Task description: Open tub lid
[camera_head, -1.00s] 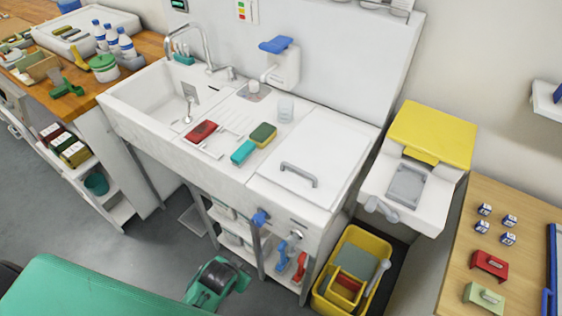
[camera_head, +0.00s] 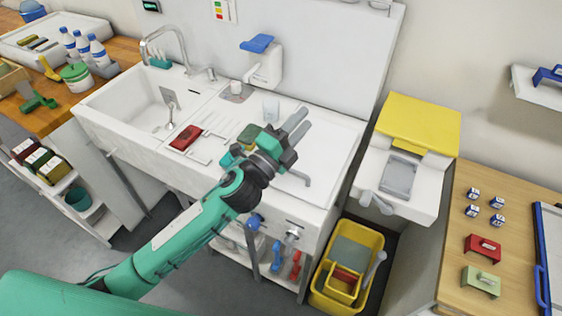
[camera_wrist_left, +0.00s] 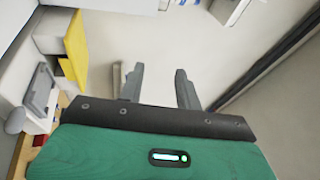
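The tub lid (camera_head: 330,150) is a flat white panel, right of the sink in the head view, and it lies closed. Its grey bar handle (camera_head: 304,181) is partly hidden behind my left gripper. My left gripper (camera_head: 298,124) appears over the left part of the lid in the head view, its fingers pointing up and right. The left wrist view shows its two grey fingers (camera_wrist_left: 160,88) apart with nothing between them. I cannot tell its exact height above the lid. My right gripper is not in view.
The sink basin (camera_head: 150,105) is left of the lid. A red item (camera_head: 185,138) and a partly hidden green sponge (camera_head: 249,133) lie on the drainer. A clear cup (camera_head: 271,106) stands behind. A yellow-lidded bin (camera_head: 418,120) is on the right, above a yellow bucket (camera_head: 373,240).

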